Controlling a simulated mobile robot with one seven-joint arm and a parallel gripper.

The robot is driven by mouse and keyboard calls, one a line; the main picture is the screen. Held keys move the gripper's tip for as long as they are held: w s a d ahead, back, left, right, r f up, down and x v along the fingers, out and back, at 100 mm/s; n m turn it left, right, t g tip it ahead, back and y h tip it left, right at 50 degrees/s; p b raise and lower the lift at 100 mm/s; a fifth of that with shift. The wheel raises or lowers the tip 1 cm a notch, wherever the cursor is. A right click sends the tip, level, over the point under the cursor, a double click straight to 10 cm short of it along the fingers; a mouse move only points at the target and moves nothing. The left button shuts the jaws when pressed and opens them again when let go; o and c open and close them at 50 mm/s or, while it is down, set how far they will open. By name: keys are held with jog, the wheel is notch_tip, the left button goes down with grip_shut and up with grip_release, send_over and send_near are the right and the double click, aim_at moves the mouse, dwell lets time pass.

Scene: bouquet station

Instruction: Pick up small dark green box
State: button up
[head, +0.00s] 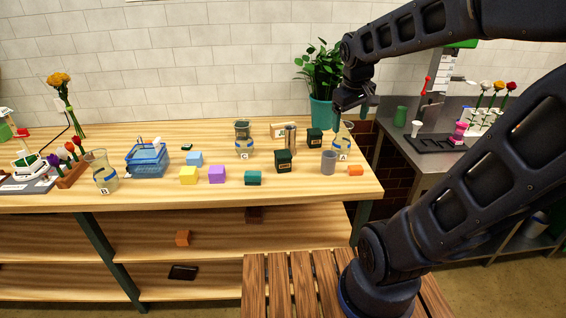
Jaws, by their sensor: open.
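Two small dark green boxes with pale labels stand upright on the wooden table: a nearer box (283,162) right of the table's middle, and another box (314,139) farther back and to the right. I cannot tell which one the task names. My gripper (352,106) is open and empty, pointing down above the table's right end, near jar A (342,142) and right of the boxes.
A grey cup (328,161) and a metal cylinder (290,138) stand close to the boxes. Jar C (243,145) is left of them. A potted plant (321,110) stands behind.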

jog(key=w+a+f+n+g+h, duration=0.1)
jog(key=w+a+f+n, duration=0.25)
jog(key=w, duration=0.25)
jog(key=w+a+f+n+g, duration=0.1)
jog(key=w+a+f+n, duration=0.1)
jog(key=w+a+n, duration=0.25)
jog(key=n+h, duration=0.2)
jog(key=n, duration=0.5)
send_near(282, 153)
jog(key=shift+s+d+f, duration=0.2)
jog(key=shift+d+f, duration=0.3)
jog(key=shift+f, duration=0.35)
jog(key=shift+f+h, duration=0.2)
jog(key=shift+h, duration=0.1)
jog(key=x, duration=0.5)
jog(key=shift+f, duration=0.15)
jog(key=shift+a+x, duration=0.15)
jog(key=shift+x, duration=1.2)
jog(key=shift+a+x, duration=0.1)
jog(key=shift+x, duration=1.2)
jog(key=shift+w, duration=0.15)
jog(key=c, duration=1.1)
jog(key=shift+c, duration=0.2)
notch_tip(282, 153, up, 20)
